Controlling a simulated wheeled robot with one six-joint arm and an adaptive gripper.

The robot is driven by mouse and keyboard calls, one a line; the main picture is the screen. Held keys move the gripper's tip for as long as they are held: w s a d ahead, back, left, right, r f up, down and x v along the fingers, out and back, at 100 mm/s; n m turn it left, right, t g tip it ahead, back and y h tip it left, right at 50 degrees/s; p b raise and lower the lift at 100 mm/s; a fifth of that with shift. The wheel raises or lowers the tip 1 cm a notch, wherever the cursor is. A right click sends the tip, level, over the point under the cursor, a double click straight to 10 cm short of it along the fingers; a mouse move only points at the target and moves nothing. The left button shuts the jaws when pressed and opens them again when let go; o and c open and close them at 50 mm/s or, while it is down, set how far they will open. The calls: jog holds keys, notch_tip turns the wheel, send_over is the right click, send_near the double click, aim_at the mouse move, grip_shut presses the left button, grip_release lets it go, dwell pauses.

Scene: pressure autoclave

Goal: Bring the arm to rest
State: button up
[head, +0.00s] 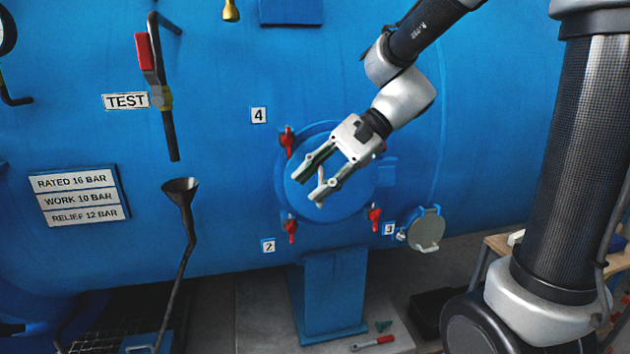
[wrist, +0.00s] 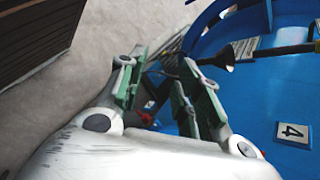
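My gripper (head: 308,190) is in front of the round blue hatch (head: 355,205) on the large blue vessel (head: 215,235) in the head view. Its two fingers are spread apart with nothing between them. In the wrist view the gripper (wrist: 160,75) also shows its fingers apart and empty. My arm comes down from the upper right. Red-handled clamps sit around the hatch, such as the upper left one (head: 287,141), the lower left one (head: 290,228) and the lower right one (head: 375,217). I cannot tell the gap between fingers and hatch.
A black funnel (head: 181,188) on a bent pipe stands left, below a red-handled TEST valve (head: 145,52). A small round cover (head: 426,229) hangs right of the hatch. A blue pedestal (head: 330,295) stands below. A red-handled tool (head: 372,342) lies on the floor. A wooden bench (head: 497,243) is at right.

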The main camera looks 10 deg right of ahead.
jog(key=s+d+f+n+h, duration=0.2)
jog(key=s+d+n+h, duration=0.1)
jog(key=d, duration=0.3)
jog(key=s+d+f+n+h, duration=0.2)
jog(key=d+f+n+h, duration=0.1)
jog(key=d, duration=0.3)
jog(key=s+d+r+n+t+h, duration=0.3)
jog(key=s+d, duration=0.4)
jog(key=d, duration=0.3)
jog(key=shift+s+d+r+t+h, duration=0.4)
jog(key=shift+r+t+h, duration=0.1)
jog(key=shift+r+t, duration=0.45)
